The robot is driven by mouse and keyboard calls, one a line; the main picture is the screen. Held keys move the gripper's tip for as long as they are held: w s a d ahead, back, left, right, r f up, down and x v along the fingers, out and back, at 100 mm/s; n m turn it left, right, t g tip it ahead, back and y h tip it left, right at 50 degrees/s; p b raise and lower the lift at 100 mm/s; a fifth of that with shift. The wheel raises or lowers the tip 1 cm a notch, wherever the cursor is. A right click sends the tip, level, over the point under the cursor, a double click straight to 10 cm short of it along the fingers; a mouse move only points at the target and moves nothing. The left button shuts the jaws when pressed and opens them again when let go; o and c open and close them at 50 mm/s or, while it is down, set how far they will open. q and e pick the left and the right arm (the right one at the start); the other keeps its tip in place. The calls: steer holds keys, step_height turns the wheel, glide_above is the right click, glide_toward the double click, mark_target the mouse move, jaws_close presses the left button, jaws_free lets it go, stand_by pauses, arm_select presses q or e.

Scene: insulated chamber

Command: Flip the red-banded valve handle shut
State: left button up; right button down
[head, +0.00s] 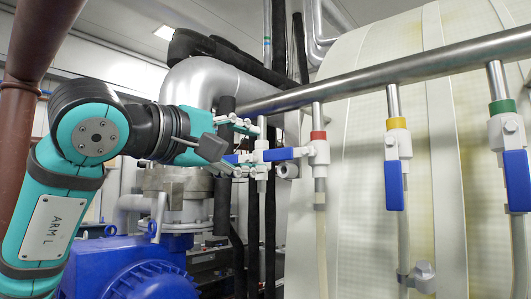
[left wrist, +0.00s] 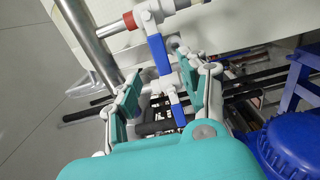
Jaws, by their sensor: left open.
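The red-banded valve (head: 318,152) hangs from the steel pipe, with a red band above its white body. Its blue handle (head: 281,154) lies level, across the vertical line, pointing left toward my left gripper (head: 243,147). In the left wrist view the red band (left wrist: 130,20) is at the top, and the blue handle (left wrist: 160,54) runs down toward the open fingers. My left gripper (left wrist: 168,84) is open and holds nothing. Another white valve (head: 262,152) with a blue handle (left wrist: 177,110) is around the fingers; that handle shows between them. My right gripper is not in view.
The yellow-banded valve (head: 397,146) and the green-banded valve (head: 505,130) stand to the right, their blue handles hanging down. The steel pipe (head: 350,80) passes above. A blue motor (head: 135,270) sits below my left arm. A pale ribbed tank wall (head: 450,240) is behind.

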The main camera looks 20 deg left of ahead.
arm_select(q)
steer(key=v, duration=0.6)
